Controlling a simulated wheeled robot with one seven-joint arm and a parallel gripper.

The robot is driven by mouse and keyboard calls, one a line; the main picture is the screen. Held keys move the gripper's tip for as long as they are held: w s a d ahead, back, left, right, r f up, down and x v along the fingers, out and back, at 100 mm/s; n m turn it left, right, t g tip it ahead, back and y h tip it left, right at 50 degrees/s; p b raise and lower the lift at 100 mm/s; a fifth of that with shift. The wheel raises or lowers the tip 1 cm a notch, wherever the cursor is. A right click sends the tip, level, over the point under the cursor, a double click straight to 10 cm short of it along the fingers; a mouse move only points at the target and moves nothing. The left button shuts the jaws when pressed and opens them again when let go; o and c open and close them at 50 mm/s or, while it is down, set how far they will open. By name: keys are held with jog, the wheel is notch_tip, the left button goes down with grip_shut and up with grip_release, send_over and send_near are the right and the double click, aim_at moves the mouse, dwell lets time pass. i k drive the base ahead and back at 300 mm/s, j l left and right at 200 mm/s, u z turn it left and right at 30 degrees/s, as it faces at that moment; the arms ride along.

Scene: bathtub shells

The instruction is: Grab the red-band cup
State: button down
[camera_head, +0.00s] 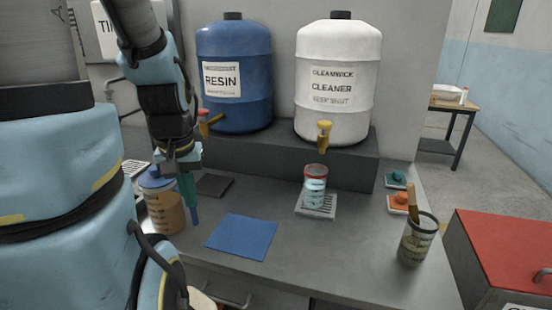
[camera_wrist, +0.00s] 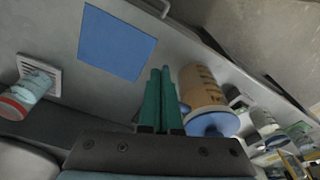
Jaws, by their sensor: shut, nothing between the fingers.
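The red-band cup (camera_head: 315,187) is clear with a red band at its rim and pale blue in its lower part. It stands upright on a slotted drip tray (camera_head: 327,212) below the white cleaner tank's tap. The cup also shows at the left edge of the wrist view (camera_wrist: 22,97), partly hidden by the frame's edge. My gripper (camera_head: 193,218) has green fingers pointing down, closed together and empty, well left of the cup. In the wrist view the fingers (camera_wrist: 163,72) lie between the blue mat and the orange jar.
A blue-lidded orange jar (camera_head: 164,212) stands close beside my gripper. A blue mat (camera_head: 242,237) lies on the bench between gripper and cup. The blue resin tank (camera_head: 234,75) and white cleaner tank (camera_head: 338,60) stand behind. A can with a brush (camera_head: 417,243) stands right.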

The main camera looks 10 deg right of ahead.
aim_at(315, 187)
jog(key=k+l+u, duration=1.05)
jog(key=k, duration=0.25)
